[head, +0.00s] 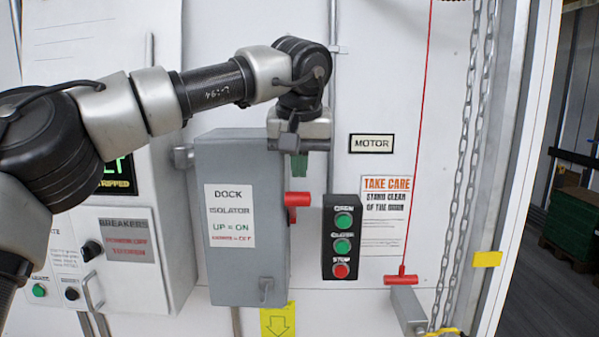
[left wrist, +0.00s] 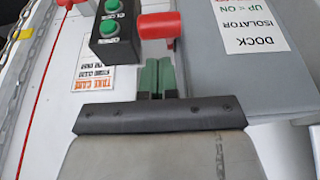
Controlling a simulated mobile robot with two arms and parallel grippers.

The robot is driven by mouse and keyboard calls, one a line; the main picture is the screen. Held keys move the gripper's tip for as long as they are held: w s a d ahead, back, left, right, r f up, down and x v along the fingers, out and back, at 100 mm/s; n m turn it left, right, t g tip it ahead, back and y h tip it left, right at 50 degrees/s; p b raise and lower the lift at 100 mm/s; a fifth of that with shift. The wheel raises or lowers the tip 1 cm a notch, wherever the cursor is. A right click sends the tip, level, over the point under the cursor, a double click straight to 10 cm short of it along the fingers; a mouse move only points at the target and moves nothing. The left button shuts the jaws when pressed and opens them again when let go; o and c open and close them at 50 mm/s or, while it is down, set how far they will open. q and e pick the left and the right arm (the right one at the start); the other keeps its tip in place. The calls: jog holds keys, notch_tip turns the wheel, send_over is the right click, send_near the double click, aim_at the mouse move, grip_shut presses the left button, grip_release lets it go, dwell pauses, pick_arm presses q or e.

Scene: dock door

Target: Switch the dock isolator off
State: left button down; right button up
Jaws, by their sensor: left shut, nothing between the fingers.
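The dock isolator is a grey box (head: 265,265) on the wall, with a label reading "DOCK ISOLATOR, UP = ON" and a blurred red line under it. Its red handle (head: 297,199) is on the box's right side; the grip is at the top of a short red part, so it looks raised. The handle also shows in the left wrist view (left wrist: 160,25). My left gripper (head: 299,168) points down, its green fingers shut and empty, just above the handle. In the left wrist view the fingertips (left wrist: 157,65) are close to the handle; contact cannot be told. My right gripper is out of view.
A black push-button station (head: 341,237) is right of the handle. Beyond it hang a red cord with a red T-handle (head: 401,280) and chains (head: 462,170). A breaker cabinet (head: 135,275) stands left of the box. A yellow arrow tag (head: 278,321) is below.

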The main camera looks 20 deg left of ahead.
aim_at(299, 193)
pick_arm(q)
jog(key=shift+s+d+f, duration=0.1)
jog(key=shift+s+f, duration=0.25)
jog(key=shift+f, duration=0.3)
jog(key=shift+s+f, duration=0.15)
jog(key=shift+f, duration=0.1)
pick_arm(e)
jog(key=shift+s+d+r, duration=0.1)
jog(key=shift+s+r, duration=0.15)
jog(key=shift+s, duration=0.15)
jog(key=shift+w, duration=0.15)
pick_arm(q)
jog(key=shift+s+d+f+t+b, duration=0.1)
jog(key=shift+s+f+t+b, duration=0.1)
jog(key=shift+f+t+b, duration=0.4)
jog(key=shift+s+d+b, duration=0.1)
jog(key=shift+s+b, duration=0.25)
jog(key=shift+b, duration=0.3)
jog(key=shift+f+t+b, duration=0.15)
jog(key=shift+t+b, duration=0.2)
jog(key=shift+t, duration=0.05)
notch_tip(299, 193, down, 19)
jog(key=s+t+y+b, duration=0.2)
jog(key=t+b, duration=0.7)
jog(key=b, duration=2.1)
jog(key=shift+s+d+y, duration=0.2)
jog(key=shift+d+y, duration=0.15)
jog(key=shift+y, duration=0.15)
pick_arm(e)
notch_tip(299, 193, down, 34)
